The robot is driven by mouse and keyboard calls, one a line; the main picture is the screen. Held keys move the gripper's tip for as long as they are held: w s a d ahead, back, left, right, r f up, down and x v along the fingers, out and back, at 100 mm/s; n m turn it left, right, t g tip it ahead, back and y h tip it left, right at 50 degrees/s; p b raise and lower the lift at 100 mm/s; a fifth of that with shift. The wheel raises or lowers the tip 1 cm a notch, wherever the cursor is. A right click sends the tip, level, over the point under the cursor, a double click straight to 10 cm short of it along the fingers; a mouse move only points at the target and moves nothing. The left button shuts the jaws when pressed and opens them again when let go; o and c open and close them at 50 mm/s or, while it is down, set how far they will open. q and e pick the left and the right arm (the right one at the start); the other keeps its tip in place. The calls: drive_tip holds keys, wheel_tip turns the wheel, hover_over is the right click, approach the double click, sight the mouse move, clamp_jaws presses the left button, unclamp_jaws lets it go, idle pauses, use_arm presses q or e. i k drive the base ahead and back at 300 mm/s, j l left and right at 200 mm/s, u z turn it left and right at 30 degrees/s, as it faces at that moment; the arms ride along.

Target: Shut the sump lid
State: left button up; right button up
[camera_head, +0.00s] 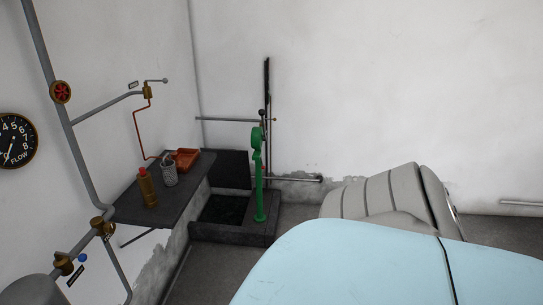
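The sump (240,237) is a low dark box on the floor in the corner, and its top opening shows a dark inside. The sump lid (231,167) is a dark flat panel standing raised at the back of the opening, near the wall, so the sump is open. The shelf hides part of the lid's left side, and the green hand pump overlaps its right side. Neither of my grippers is in view.
The green hand pump (259,180) stands at the sump's right edge. A dark shelf (180,197) juts out to its left, holding a brass bottle (147,188), a grey mug (169,174) and an orange tray (186,160). Wall pipes run at left.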

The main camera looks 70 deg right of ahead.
sight(230, 169)
drive_tip(key=z, duration=2.05)
drive_tip(key=i+l+z, duration=0.3)
drive_tip(key=i, duration=0.25)
drive_tip(key=i+z, duration=0.35)
drive_tip(key=i, duration=1.9)
drive_tip(key=i+l+u, duration=0.1)
drive_tip(key=i, duration=0.7)
drive_tip(key=i+l+u, duration=0.1)
drive_tip(key=i, duration=0.7)
